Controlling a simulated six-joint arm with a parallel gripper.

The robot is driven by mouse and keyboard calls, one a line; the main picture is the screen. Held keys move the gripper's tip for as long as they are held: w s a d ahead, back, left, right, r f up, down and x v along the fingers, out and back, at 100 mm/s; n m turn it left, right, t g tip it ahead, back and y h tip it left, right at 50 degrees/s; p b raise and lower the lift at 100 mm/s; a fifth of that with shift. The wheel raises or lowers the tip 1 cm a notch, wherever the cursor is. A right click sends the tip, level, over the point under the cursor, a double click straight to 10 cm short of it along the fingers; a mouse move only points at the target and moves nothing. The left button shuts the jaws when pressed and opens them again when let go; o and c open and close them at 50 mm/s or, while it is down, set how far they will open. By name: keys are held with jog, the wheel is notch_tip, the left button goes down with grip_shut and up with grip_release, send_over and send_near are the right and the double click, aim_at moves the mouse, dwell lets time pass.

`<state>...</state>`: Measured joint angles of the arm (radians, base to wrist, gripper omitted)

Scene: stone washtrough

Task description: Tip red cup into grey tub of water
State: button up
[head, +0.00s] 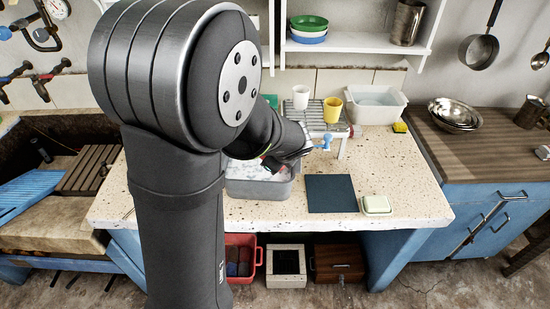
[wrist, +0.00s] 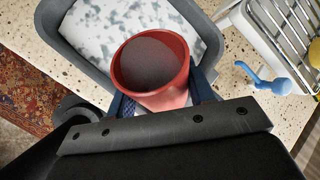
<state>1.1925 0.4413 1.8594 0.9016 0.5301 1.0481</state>
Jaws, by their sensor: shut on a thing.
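My gripper (wrist: 165,95) is shut on the red cup (wrist: 178,88), with a dark blue finger on either side of it. The cup's open mouth faces the wrist camera; its inside is dull dark, and I cannot tell what it holds. The cup overlaps the grey tub (wrist: 72,48) in the wrist view. White, grey-speckled suds cover the water in the tub. In the head view my gripper (head: 290,158) is over the grey tub (head: 262,189) on the speckled counter. My arm hides part of the tub there, and the cup is mostly hidden.
A wire rack (head: 321,115) stands right behind the tub, with a white cup (head: 301,97) and a yellow cup (head: 332,110). A blue item (wrist: 262,77) lies beside it. A dark blue mat (head: 331,194) and a soap dish (head: 376,205) lie right of the tub.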

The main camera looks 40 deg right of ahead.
jog(key=shift+w+a, duration=0.1)
jog(key=shift+w+g+h, duration=0.1)
jog(key=shift+g+h, duration=0.2)
jog(key=shift+g, duration=0.3)
jog(key=shift+w+a+f+n+g, duration=0.1)
jog(key=shift+n+g, duration=0.3)
jog(key=shift+g, duration=0.1)
dwell(0.4)
jog(key=shift+w+f+n+g+h, duration=0.15)
jog(key=shift+n+g+h, duration=0.25)
jog(key=shift+g+h, duration=0.75)
dwell(1.4)
jog(key=shift+s+r+m+t+y, duration=0.15)
jog(key=shift+m+t+y, duration=0.1)
jog(key=shift+t+y, duration=0.4)
jog(key=shift+s+r+m+t+y, duration=0.1)
jog(key=shift+m+t+y, duration=0.25)
jog(key=shift+t, duration=0.45)
jog(key=shift+s+t+y, duration=0.1)
jog(key=shift+t+y, duration=0.15)
jog(key=shift+t, duration=0.15)
jog(key=shift+s+d+m+t+y, duration=0.2)
jog(key=shift+d+m+t+y, duration=0.15)
jog(key=shift+t, duration=0.45)
jog(key=shift+a+t+y, duration=0.1)
jog(key=shift+t+y, duration=0.15)
jog(key=shift+t, duration=0.25)
